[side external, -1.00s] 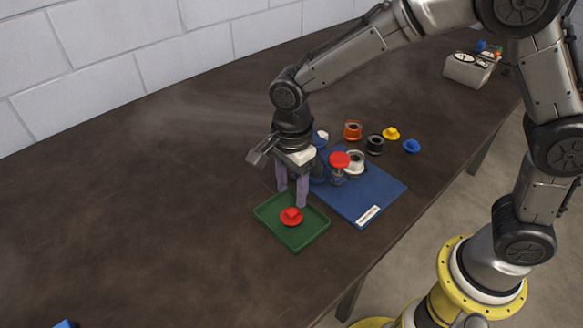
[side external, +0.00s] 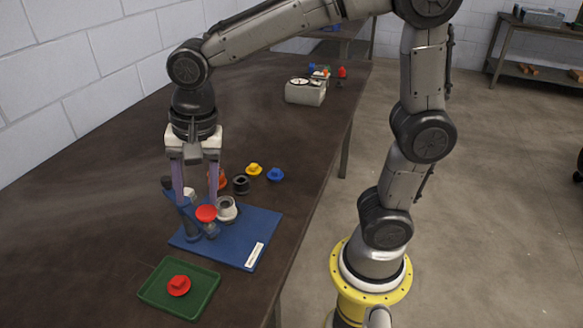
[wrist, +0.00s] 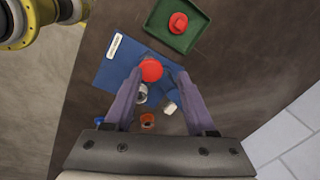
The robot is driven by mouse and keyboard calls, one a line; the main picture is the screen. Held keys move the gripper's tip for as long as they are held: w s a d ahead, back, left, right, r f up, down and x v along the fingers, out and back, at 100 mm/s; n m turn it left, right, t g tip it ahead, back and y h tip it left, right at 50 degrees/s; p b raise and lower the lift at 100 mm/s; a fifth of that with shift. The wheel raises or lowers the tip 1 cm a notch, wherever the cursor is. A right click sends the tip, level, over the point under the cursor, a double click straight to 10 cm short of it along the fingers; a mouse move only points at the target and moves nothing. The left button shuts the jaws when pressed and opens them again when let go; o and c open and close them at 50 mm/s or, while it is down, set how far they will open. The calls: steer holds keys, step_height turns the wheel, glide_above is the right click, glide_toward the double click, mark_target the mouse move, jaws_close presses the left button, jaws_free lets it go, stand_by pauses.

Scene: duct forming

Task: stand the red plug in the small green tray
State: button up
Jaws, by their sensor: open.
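The red plug (side external: 179,285) sits inside the small green tray (side external: 203,299), its round flange low and its narrower knob up. Plug (wrist: 178,23) and tray (wrist: 156,27) also show at the top of the wrist view. My gripper (side external: 197,196) is open, pointing down over the blue mat, away from the tray and clear of the plug. In the wrist view the fingertips (wrist: 158,73) lie either side of a red round cap (wrist: 151,70); I cannot tell whether they touch it. That cap (side external: 206,213) tops a small fitting on the mat.
The blue mat (side external: 233,252) carries a blue upright piece (side external: 188,218) and a white-grey ring (side external: 227,209). Behind are an orange part, a black ring (side external: 240,185), a yellow plug (side external: 254,169) and a blue plug (side external: 275,174). The table left of the tray is clear.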

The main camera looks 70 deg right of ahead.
steer(key=s+d+n+t, duration=0.2)
steer(key=s+d+n, duration=0.3)
steer(key=s+n, duration=0.1)
steer(key=s+d+r+n+t, duration=0.1)
steer(key=s+d+n, duration=0.4)
steer(key=s, duration=0.4)
steer(key=shift+r+n+t+h, duration=0.3)
steer(key=shift+n+t, duration=0.1)
steer(key=shift+n, duration=0.4)
